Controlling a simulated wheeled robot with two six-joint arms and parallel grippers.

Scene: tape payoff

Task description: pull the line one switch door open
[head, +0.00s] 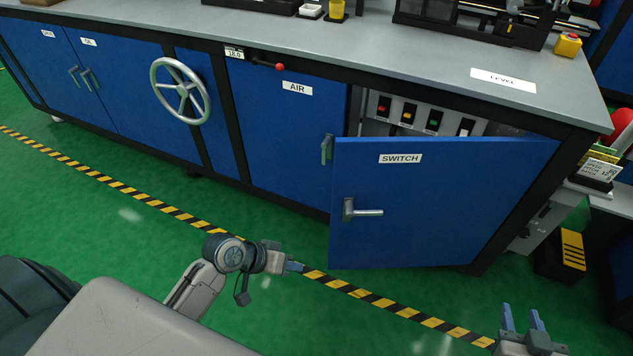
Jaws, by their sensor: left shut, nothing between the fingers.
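The blue SWITCH door (440,190) stands partly open in the head view. Its left edge is swung out toward me and its right edge is at the cabinet frame. A grey T-shaped handle (360,211) is on its left part. Behind its top edge, a panel with red, yellow and green switches (410,113) shows; the rest of the inside is hidden. My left gripper (297,267) is shut and empty, low and left of the door, apart from the handle. My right gripper (522,318) is at the bottom right, its two fingers apart with nothing visible between them, clear of the door.
The AIR door (285,140) to the left is closed, with its own handle (327,149). A handwheel (180,91) sticks out further left. A grey worktop (380,55) runs above. A yellow-black step (571,252) stands at right. Green floor in front is clear.

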